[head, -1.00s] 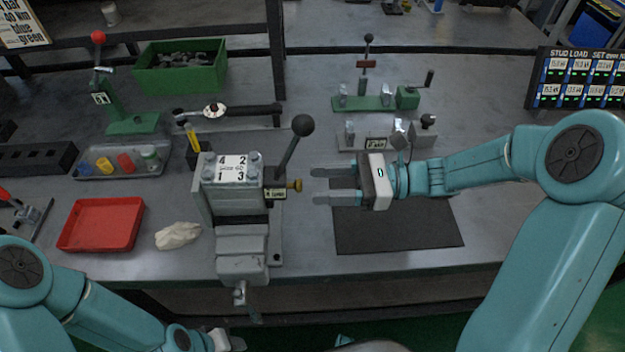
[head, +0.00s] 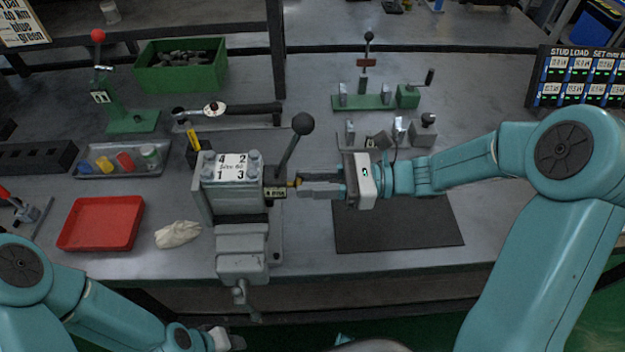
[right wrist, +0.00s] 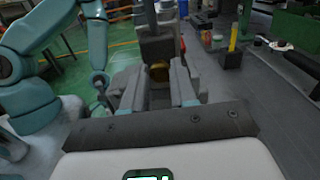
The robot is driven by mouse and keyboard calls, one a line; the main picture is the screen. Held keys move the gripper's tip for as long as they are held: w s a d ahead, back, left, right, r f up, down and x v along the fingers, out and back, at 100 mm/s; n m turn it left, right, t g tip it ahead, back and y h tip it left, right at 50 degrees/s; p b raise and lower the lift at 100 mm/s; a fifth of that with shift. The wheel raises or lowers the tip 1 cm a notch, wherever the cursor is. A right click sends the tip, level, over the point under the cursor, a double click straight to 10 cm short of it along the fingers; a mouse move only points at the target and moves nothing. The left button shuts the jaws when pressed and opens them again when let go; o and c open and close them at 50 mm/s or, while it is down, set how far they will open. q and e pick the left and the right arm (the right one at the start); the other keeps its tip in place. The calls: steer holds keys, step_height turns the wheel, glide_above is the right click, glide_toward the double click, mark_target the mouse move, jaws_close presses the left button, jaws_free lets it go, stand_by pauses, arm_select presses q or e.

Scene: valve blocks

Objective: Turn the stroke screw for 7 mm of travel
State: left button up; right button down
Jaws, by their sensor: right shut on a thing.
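The valve block (head: 231,178) is grey, with numbered bolts and a label on top, and is clamped in a grey vise (head: 241,250). The brass stroke screw (head: 291,184) sticks out of its right side, beside a small label tag (head: 275,193). My right gripper (head: 303,188) reaches in from the right and is shut on the screw, whose head it mostly hides in the head view. The right wrist view shows the brass screw head (right wrist: 159,72) between the two fingers. My left gripper (head: 228,341) is low at the bottom edge, away from the block; its jaws are unclear.
A lever with a black ball (head: 303,124) rises above the screw, close to the right gripper. A dark mat (head: 400,230) lies beneath the right arm. A red tray (head: 102,223) and a white cloth (head: 178,234) lie left of the vise. Green fixtures (head: 362,101) stand behind.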

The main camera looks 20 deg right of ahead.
arm_select(q)
step_height(320, 180, down, 25)
steer(key=b, duration=2.5)
steer(key=w+a+f+t+b, duration=0.2)
steer(key=w+f+b, duration=0.4)
steer(key=f+b, duration=0.6)
steer(key=shift+f+n+y+b, duration=0.15)
steer(key=shift+n+y+b, duration=0.15)
steer(key=shift+b, duration=0.1)
arm_select(e)
steer(key=m, duration=3.3)
steer(key=shift+w+f+y, duration=0.1)
steer(key=shift+f+y, duration=0.25)
steer(key=shift+y, duration=0.05)
arm_select(q)
steer(key=shift+a, duration=0.1)
